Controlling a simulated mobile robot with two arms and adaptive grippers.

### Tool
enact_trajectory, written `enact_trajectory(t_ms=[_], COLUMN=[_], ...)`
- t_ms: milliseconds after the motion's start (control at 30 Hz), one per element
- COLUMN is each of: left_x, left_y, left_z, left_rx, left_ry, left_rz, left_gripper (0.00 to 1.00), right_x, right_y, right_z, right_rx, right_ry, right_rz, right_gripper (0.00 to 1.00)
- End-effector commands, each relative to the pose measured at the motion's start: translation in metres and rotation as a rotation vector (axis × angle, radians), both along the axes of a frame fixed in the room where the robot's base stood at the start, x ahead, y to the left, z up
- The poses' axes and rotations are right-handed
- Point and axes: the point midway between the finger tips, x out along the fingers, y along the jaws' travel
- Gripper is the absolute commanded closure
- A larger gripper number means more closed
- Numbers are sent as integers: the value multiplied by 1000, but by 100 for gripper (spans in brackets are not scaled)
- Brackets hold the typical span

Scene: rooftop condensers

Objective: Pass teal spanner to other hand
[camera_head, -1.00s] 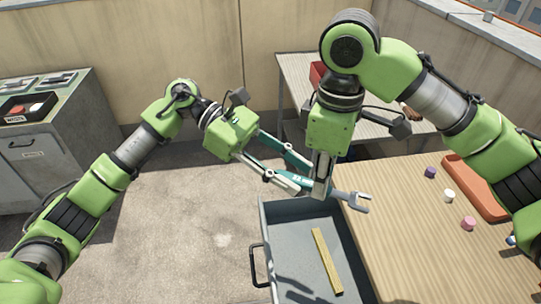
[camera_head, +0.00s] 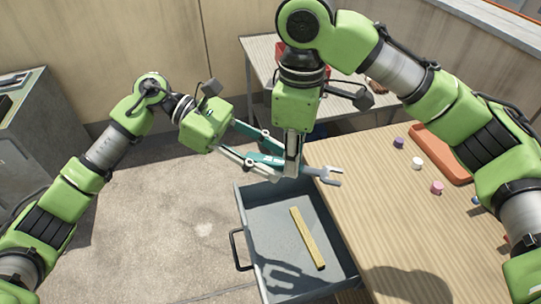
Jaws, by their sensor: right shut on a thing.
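The teal spanner has a teal handle (camera_head: 265,158) and a grey open-ended head (camera_head: 327,175) that points right. It is held in the air above the open drawer and the table's left edge. My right gripper (camera_head: 291,170) comes down from above and is shut on the spanner near its head. My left gripper (camera_head: 279,155) reaches in from the left, its two fingers spread either side of the handle. It looks open, though the fingertips are partly hidden behind the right gripper and the spanner.
Below is a grey open drawer (camera_head: 262,222) with a yellow bar (camera_head: 307,238) in it. The wooden table (camera_head: 390,220) on the right bears an orange tray (camera_head: 440,153) and several small coloured pieces. A second table (camera_head: 262,48) stands behind.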

Motion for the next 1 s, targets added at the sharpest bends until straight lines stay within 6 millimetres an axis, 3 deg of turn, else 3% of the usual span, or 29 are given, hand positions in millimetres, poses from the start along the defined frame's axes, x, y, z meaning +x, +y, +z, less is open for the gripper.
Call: enact_trajectory(t_ms=[267, 700, 1000], left_x=[3, 25, 33], left_y=[7, 76, 103], left_z=[3, 33, 45], left_rx=[1, 1, -1], left_ry=[-1, 0, 0], left_rz=[3, 5, 3], left_gripper=[64, 64, 64], right_x=[0, -1, -1], right_y=[1, 1, 1], right_z=[0, 0, 0], right_rx=[2, 1, 2], right_ry=[-1, 1, 0], right_rz=[2, 3, 3], right_gripper=[100, 100, 100])
